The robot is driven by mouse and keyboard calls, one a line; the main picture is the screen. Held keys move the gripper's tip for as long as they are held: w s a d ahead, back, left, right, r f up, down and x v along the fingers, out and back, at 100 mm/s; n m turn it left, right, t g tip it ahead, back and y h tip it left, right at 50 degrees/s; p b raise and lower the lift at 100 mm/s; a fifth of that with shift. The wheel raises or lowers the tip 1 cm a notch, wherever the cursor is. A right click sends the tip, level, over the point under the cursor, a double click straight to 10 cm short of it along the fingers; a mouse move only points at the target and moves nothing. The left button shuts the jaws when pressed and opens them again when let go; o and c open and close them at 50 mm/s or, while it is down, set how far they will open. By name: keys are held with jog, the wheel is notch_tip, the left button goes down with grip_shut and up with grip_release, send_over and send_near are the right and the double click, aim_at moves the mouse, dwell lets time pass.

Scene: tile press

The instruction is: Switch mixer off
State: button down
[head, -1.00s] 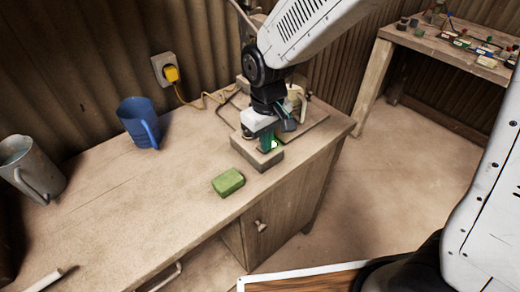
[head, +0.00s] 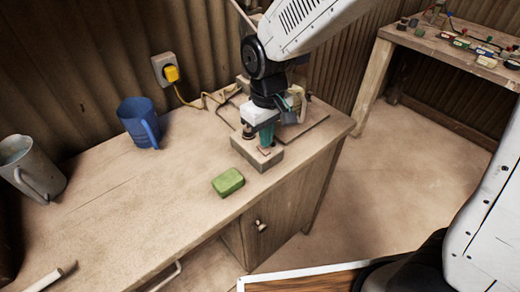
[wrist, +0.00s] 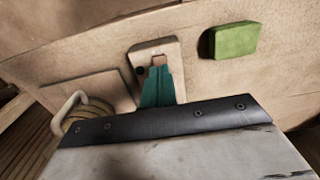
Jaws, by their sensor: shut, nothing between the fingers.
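A pale control block (head: 266,162) sits near the front right of the workbench, partly under my gripper. My gripper (head: 266,141) has teal fingers, shut and empty, pointing down at the block's top. In the wrist view the fingertips (wrist: 157,73) overlap the reddish part; I cannot tell whether they touch it. The mixer is not clearly identifiable behind my arm.
A green sponge-like block (head: 228,182) lies in front of the control block. A blue mug (head: 139,122) and a grey metal jug (head: 32,170) stand to the left. A yellow plug (head: 171,73) with a cord is in the wall socket. The middle bench is clear.

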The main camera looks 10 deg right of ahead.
aim_at(266, 152)
jog(key=shift+r, duration=2.25)
jog(key=s+d+r+m, duration=0.3)
jog(key=s+d+r, duration=0.1)
jog(key=s+d, duration=0.5)
jog(key=s+d+r+m+t, duration=0.1)
jog(key=s+d+r+m, duration=0.2)
jog(key=s+d, duration=0.7)
notch_tip(266, 152, up, 3)
jog(key=shift+s+d+f+m, duration=0.15)
jog(key=shift+d+f+m, duration=0.05)
jog(key=shift+d+m, duration=0.2)
